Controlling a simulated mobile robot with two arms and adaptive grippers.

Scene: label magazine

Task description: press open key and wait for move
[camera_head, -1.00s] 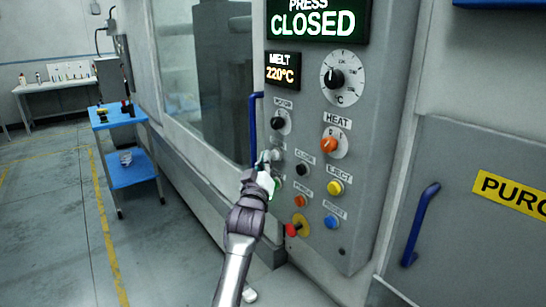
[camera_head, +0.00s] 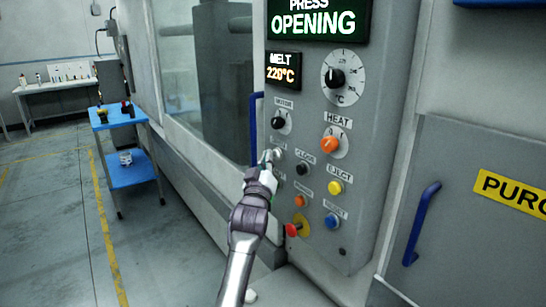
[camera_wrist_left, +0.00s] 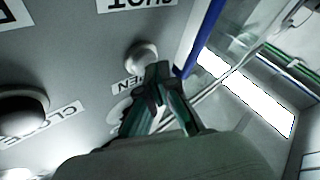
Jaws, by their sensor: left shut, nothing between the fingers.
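The open key is a pale round button (camera_wrist_left: 140,55) beside the OPEN label (camera_wrist_left: 128,85) in the left wrist view. In the head view it sits on the grey control panel (camera_head: 365,190), partly hidden by my left gripper (camera_head: 268,157). That gripper is shut and empty. Its fingertips also show in the left wrist view (camera_wrist_left: 158,72), close to the button's edge; I cannot tell whether they touch it. The press display (camera_head: 313,22) reads OPENING in green. My right gripper is not in view.
The black close button (camera_head: 302,168) is right of the gripper, with the yellow eject button (camera_head: 335,187) beyond. A red-topped knob (camera_head: 293,230) sits lower. A blue door handle (camera_head: 253,125) is just left. A blue cart (camera_head: 135,175) stands on open floor at left.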

